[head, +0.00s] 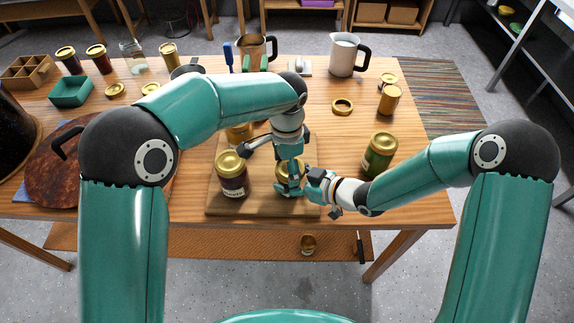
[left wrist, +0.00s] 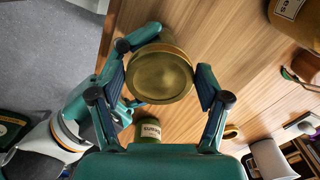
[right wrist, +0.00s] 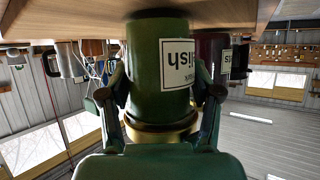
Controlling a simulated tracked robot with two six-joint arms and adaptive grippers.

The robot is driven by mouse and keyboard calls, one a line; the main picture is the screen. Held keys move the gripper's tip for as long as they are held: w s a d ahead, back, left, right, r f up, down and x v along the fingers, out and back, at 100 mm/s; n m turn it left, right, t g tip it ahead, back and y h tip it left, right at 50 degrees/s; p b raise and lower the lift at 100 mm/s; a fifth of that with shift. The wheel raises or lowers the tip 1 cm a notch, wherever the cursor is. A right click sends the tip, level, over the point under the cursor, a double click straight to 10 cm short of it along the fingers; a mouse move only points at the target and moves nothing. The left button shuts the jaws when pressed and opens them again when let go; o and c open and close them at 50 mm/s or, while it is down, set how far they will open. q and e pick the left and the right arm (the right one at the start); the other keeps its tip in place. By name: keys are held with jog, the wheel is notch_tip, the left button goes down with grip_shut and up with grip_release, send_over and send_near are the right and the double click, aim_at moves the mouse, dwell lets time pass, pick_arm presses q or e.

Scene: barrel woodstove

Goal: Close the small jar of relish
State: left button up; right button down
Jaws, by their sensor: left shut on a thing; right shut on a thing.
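The small relish jar (right wrist: 160,70) is green with a white label and stands upright on the board; the right wrist view shows it upside down. Its gold lid (left wrist: 160,75) sits at the jar's mouth; whether it is fully seated I cannot tell. In the head view the lid (head: 287,168) is partly hidden by my grippers. My left gripper (head: 289,168) reaches down from above, its fingers shut on the lid's sides, also in the left wrist view (left wrist: 162,85). My right gripper (head: 308,187) comes from the right, shut around the jar, with its fingers (right wrist: 160,100) on either side.
A dark red jar (head: 231,178) with a gold lid stands close left on the wooden board (head: 245,207). A green jar (head: 380,158) stands to the right. The table's front edge is near.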

pick_arm(q)
jog(key=m, duration=0.7)
jog(key=shift+w+d+f, duration=0.1)
jog(key=shift+d, duration=0.05)
jog(key=m, duration=0.6)
jog(key=shift+w+m, duration=0.25)
jog(key=shift+m, duration=0.05)
jog(key=m, duration=0.6)
jog(key=shift+w+d, duration=0.2)
jog(key=shift+d, duration=0.05)
jog(key=m, duration=0.6)
jog(key=shift+w+d, duration=0.1)
jog(key=shift+d, duration=0.15)
jog(key=o, duration=0.8)
